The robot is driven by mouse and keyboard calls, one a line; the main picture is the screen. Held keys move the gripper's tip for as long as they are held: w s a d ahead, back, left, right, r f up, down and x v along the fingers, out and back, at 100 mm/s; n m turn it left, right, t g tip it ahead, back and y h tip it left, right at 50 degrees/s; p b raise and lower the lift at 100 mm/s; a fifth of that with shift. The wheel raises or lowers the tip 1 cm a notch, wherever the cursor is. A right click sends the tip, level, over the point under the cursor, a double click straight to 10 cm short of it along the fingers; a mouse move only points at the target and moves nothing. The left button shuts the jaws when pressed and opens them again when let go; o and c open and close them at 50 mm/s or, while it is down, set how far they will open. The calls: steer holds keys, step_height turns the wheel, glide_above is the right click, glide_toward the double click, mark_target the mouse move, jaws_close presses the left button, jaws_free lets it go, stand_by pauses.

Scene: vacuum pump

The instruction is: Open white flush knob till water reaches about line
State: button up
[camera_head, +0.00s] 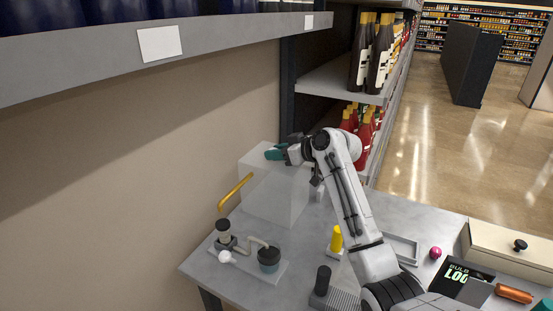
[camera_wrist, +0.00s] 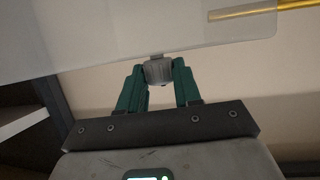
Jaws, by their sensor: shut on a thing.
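The translucent tank (camera_head: 270,190) stands at the back of the grey table. My gripper (camera_head: 272,154) is at its top, near the upper edge. In the wrist view my gripper (camera_wrist: 160,80) has its teal fingers shut on either side of a ribbed, greyish-white knob (camera_wrist: 158,70) beside the translucent panel (camera_wrist: 130,30). A round white knob (camera_head: 225,256) sits low on the pump base (camera_head: 250,268) at the table's left front. I cannot make out a water level or a line on the tank.
A yellow handle (camera_head: 236,190) angles up left of the tank, above the pump. A dark round-topped cup (camera_head: 269,258) stands on the base. A yellow bottle (camera_head: 336,239) and a black cylinder (camera_head: 323,279) stand near my arm. Shelving with bottles (camera_head: 372,55) is close behind.

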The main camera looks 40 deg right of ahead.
steer(key=shift+d+f+n+g+y+b, duration=0.15)
steer(key=shift+n+g+y+b, duration=0.55)
steer(key=shift+n+y+b, duration=0.9)
steer(key=o, duration=1)
steer(key=shift+w, duration=0.1)
steer(key=shift+o, duration=0.2)
steer(key=shift+d, duration=0.1)
steer(key=b+v, duration=0.1)
steer(key=v, duration=1)
steer(key=shift+b, duration=0.4)
steer(key=shift+w, duration=0.15)
